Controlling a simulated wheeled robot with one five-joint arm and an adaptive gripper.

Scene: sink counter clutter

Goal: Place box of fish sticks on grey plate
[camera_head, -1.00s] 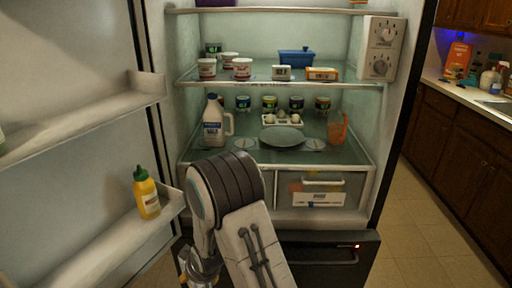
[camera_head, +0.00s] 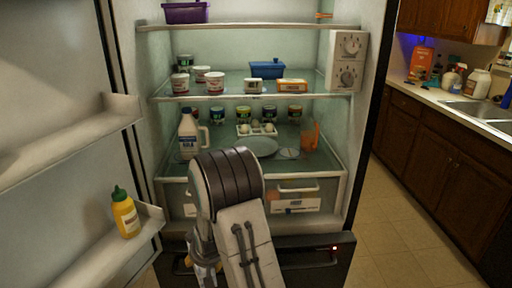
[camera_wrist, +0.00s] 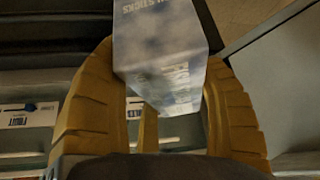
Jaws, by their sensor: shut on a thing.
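The box of fish sticks (camera_wrist: 165,45) is white and blue, with "STICKS" lettering on its top part. In the wrist view it stands between the yellow fingers of my gripper (camera_wrist: 166,62), which is shut on it. The grey plate (camera_head: 260,146) lies on the lower glass shelf inside the open fridge, in front of an egg tray (camera_head: 256,130). In the head view my arm hides most of the gripper and the box, low and in front of the fridge. The held box is apart from the plate.
A milk jug (camera_head: 189,135) stands left of the plate and an orange pitcher (camera_head: 310,136) right of it. Jars line the back. The middle shelf (camera_head: 225,96) is above. The open door (camera_head: 70,150) holds a mustard bottle (camera_head: 125,213). A counter is at right.

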